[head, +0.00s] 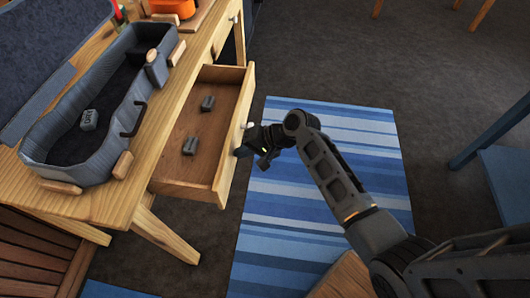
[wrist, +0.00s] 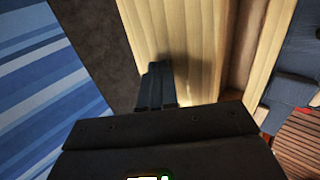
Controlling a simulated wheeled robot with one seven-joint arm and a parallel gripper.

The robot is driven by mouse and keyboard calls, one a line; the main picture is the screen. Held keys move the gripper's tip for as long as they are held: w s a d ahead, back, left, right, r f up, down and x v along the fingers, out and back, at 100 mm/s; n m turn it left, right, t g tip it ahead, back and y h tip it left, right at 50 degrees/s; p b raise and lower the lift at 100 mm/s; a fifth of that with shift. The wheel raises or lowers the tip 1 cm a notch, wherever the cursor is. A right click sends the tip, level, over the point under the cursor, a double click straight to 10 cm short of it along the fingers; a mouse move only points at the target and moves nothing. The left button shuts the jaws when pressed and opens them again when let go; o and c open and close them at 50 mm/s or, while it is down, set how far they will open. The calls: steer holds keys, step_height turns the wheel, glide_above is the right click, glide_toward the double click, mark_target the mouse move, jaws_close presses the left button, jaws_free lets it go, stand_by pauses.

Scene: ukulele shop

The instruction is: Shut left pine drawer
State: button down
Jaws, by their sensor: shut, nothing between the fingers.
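The left pine drawer (head: 208,172) stands pulled out from the pine table in the head view, with two small dark grey blocks (head: 190,145) lying inside it. Its front panel faces right and has a pale knob (head: 249,126). My gripper (head: 243,151) is shut and empty, at the outer face of the drawer front, just below the knob in the picture. In the wrist view my shut fingers (wrist: 157,85) lie over the pale wood of the drawer front (wrist: 160,30). I cannot tell whether they touch it.
An open ukulele case (head: 88,110) with a small grey block inside lies on the pine table (head: 100,203). A second drawer front (head: 226,32) sits further back. A blue striped rug (head: 290,215) covers the floor, and a blue stool or table (head: 500,165) stands at the right.

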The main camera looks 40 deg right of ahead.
steer(key=w+a+b, duration=0.1)
steer(key=w+a, duration=0.3)
steer(key=w, duration=0.1)
steer(key=w+a+b, duration=0.1)
steer(key=w+a, duration=0.3)
steer(key=w, duration=0.1)
steer(key=w+a+b, duration=0.2)
steer(key=w+a, duration=0.2)
steer(key=w, duration=0.1)
steer(key=shift+w+a+f, duration=0.1)
steer(key=shift+w, duration=0.25)
steer(key=shift+w+a+r, duration=0.2)
steer(key=shift+w, duration=0.05)
steer(key=shift+a+r, duration=0.1)
